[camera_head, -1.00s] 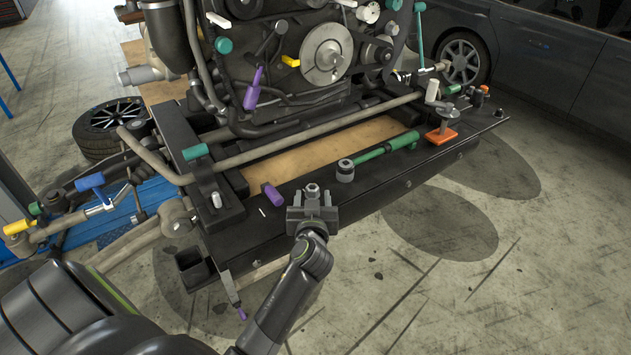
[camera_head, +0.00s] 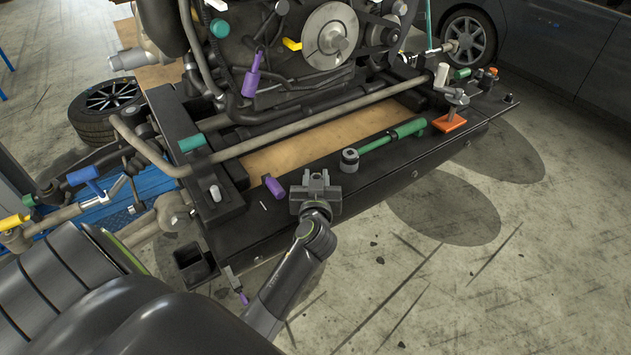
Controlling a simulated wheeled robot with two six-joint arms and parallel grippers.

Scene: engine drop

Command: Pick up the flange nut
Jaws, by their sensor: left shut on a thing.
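My left gripper (camera_head: 316,178) comes in from the bottom and is over the front edge of the black frame beam (camera_head: 388,178). Its jaws are shut on the small grey flange nut (camera_head: 316,184). The nut is mostly hidden between the fingers. I cannot tell how far the nut is above the beam. My right gripper is not in view.
A grey ring-shaped part (camera_head: 349,161) and a green-handled tool (camera_head: 393,136) lie right of the gripper. A purple part (camera_head: 273,187) lies to its left. An orange-based stand (camera_head: 449,122) is further right. The engine (camera_head: 290,60) stands behind. Floor in front is open.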

